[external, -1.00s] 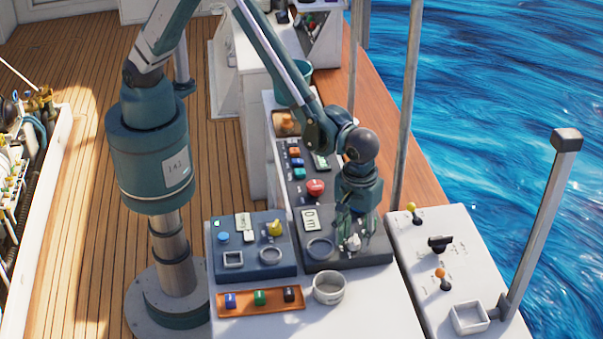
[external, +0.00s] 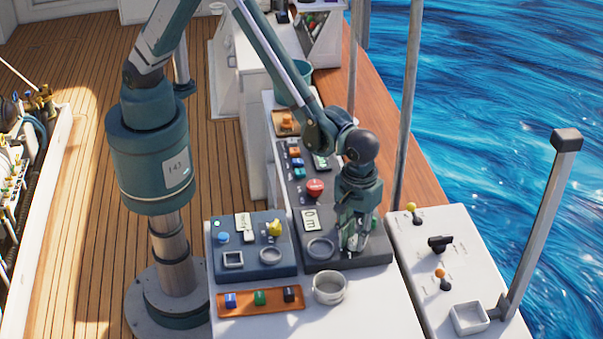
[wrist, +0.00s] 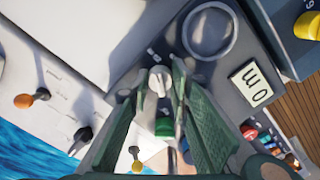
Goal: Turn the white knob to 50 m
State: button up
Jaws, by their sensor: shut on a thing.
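The white knob (wrist: 159,80) stands on a dark control panel (external: 326,259), seen between my fingertips in the wrist view. My gripper (external: 354,240) points down over the knob in the external view and hides most of it. In the wrist view, my gripper (wrist: 164,88) has one finger on each side of the knob and is shut on it. A small display (external: 310,219) on the same panel reads 0 m. It also shows in the wrist view (wrist: 257,86).
An empty ring (external: 320,248) lies left of my gripper. A green knob (wrist: 163,126) is close behind the white knob. A red button (external: 315,187) is farther back. A blue panel (external: 250,264) is at left, and a white console with levers (external: 440,243) at right.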

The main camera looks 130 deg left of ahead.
jog(key=m+b, duration=0.4)
jog(key=m, duration=0.1)
jog(key=shift+f+m, duration=0.1)
jog(key=shift+m, duration=0.3)
jog(key=m+b, duration=0.3)
jog(key=m, duration=0.2)
jog(key=m+b, duration=0.2)
jog(key=m, duration=0.4)
jog(key=shift+m, duration=0.4)
jog(key=m+b, duration=0.1)
jog(key=m, duration=0.4)
jog(key=shift+m, duration=0.4)
jog(key=o, duration=0.9)
